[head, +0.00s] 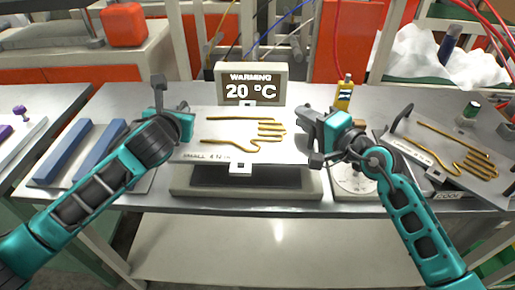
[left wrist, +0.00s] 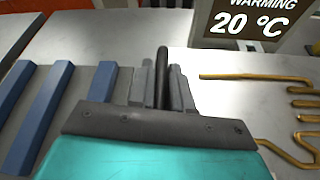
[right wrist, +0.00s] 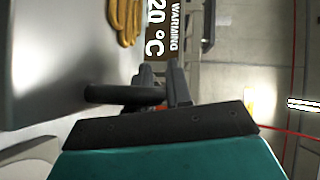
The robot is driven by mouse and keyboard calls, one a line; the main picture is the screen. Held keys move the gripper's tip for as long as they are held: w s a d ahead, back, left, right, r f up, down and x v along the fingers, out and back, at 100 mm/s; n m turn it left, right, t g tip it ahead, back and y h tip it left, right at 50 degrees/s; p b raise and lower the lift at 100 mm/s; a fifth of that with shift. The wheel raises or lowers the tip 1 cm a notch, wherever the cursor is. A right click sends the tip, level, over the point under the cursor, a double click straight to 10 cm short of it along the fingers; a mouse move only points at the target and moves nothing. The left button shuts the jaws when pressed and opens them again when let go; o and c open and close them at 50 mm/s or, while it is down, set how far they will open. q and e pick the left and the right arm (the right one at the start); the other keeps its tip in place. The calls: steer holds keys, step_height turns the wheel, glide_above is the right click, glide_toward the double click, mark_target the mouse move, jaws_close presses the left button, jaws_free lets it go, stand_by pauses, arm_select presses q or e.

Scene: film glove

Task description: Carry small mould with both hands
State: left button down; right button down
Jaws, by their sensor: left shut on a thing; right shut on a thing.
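The small mould (head: 200,152) is a flat grey plate with a gold hand outline and the lettering "SMALL" on its front edge. In the head view it is level above the warming unit (head: 190,182), whose sign (head: 252,84) reads "WARMING 20 °C". I cannot tell whether it touches the unit. My left gripper (head: 172,110) is shut on the dark handle (left wrist: 162,78) at the mould's left side. My right gripper (head: 318,127) is shut on the dark handle (right wrist: 125,94) at its right side.
A second mould (head: 450,150) with a gold hand outline and a handle lies at the right, its label partly readable. Blue bars (head: 62,152) lie on a plate at the left. A yellow bottle (head: 344,94) stands behind my right gripper. A lower shelf (head: 230,248) is bare.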

mark_target(307, 135)
arm_select(q)
steer(key=shift+d+r, duration=0.2)
steer(key=shift+d, duration=0.3)
arm_select(e)
steer(key=shift+d+r, duration=0.25)
steer(key=shift+d, duration=0.1)
arm_select(q)
steer(key=shift+f, duration=0.2)
arm_select(e)
steer(key=shift+f, duration=0.2)
